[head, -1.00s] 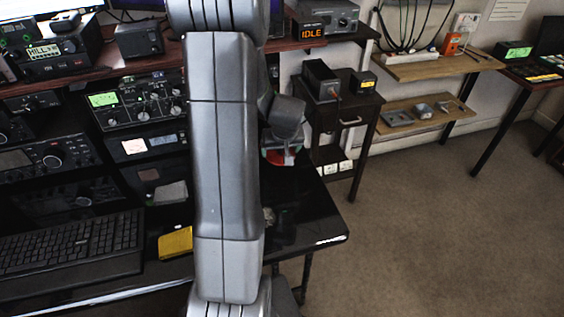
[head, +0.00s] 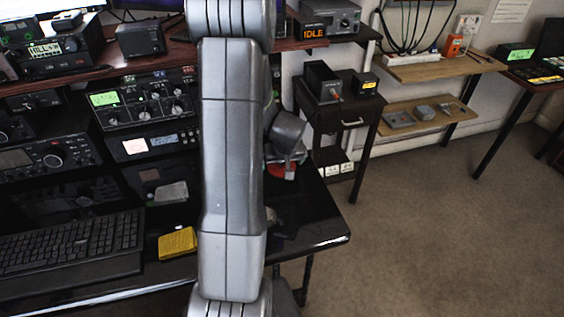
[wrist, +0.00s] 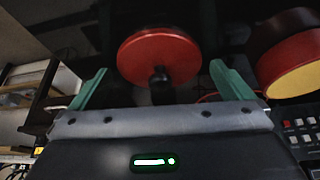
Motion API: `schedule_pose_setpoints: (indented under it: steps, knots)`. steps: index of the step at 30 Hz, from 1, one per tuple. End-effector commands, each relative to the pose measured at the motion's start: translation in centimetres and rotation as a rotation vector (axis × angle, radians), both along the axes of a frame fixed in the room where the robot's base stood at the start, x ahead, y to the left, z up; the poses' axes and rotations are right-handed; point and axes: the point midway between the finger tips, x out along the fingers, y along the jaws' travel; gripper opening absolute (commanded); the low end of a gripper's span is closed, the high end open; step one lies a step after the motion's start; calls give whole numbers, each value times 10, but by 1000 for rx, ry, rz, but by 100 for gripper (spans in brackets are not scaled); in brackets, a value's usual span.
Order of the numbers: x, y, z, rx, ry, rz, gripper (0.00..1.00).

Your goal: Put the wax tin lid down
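The wax tin lid is a red disc (wrist: 158,52) with a black knob in the wrist view. It shows between and beyond the two green fingers of my gripper (wrist: 160,88), with a visible gap on each side. The fingers are spread open. I cannot tell whether the lid rests on a surface. A round yellow tin with a red rim (wrist: 292,65) is at the right of the wrist view, apart from the lid. In the head view my arm hides most of this area; a small red patch (head: 287,172) shows below my wrist, perhaps the lid.
A black desk (head: 318,225) has bare room at its right end. A yellow pad (head: 177,242) and a keyboard (head: 70,245) lie to the left. Radio gear (head: 145,103) stands behind. A side table (head: 355,105) with boxes is at the back right.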

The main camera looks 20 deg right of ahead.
Motion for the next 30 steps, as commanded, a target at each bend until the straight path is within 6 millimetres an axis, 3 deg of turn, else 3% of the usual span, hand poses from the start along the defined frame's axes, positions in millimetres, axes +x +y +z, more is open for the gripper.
schedule_pose_setpoints:
  steps: [11,30]
  knots:
    - [-3,0,11,0,-3,0,100]
    - [-43,6,103,-1,-3,0,100]
